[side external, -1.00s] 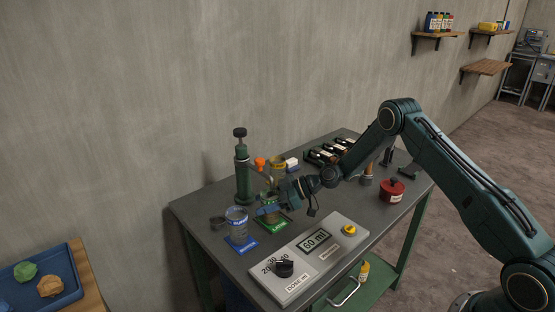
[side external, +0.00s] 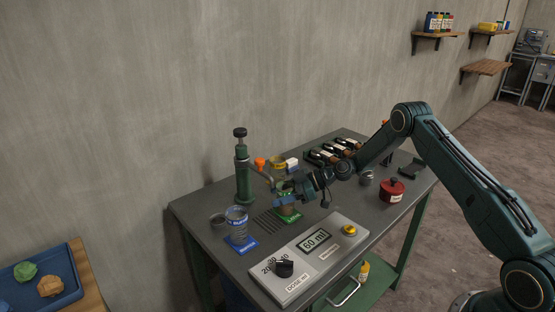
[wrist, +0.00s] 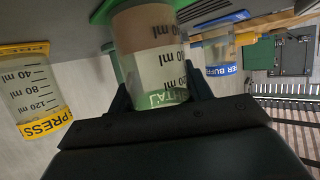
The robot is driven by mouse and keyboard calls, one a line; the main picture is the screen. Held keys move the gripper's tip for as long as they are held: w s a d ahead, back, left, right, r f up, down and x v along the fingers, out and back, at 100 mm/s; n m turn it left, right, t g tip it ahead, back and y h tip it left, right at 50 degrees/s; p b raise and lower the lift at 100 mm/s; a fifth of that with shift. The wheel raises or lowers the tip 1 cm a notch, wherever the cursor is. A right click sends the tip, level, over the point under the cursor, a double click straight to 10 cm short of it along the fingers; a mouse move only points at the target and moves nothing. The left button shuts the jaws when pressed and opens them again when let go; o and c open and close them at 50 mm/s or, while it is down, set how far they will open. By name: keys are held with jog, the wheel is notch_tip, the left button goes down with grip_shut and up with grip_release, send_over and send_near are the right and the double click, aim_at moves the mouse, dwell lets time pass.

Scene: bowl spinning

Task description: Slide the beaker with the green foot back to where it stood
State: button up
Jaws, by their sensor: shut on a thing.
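The beaker with the green foot (side external: 289,215) stands on the bench, partly hidden by my gripper (side external: 284,200) in the side view. My gripper is shut on it. In the wrist view, the held beaker (wrist: 150,45) sits between the two dark fingers, with brownish contents and ml marks on its clear wall; its green foot (wrist: 112,60) shows behind. A slatted grate (side external: 268,222) in the bench lies just left of the green foot. The green dispenser column (side external: 243,175) stands behind, its spout reaching towards my gripper.
A clear beaker with a blue foot (side external: 237,228) stands left of the grate. A beaker with a yellow foot (wrist: 35,95) shows in the wrist view. A red pot (side external: 392,191) stands on the right.

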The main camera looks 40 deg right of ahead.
jog(key=shift+s+d, duration=0.15)
jog(key=shift+d, duration=3.35)
jog(key=o, duration=1.1)
jog(key=shift+o, duration=0.2)
jog(key=v, duration=1.4)
jog(key=shift+a, duration=0.15)
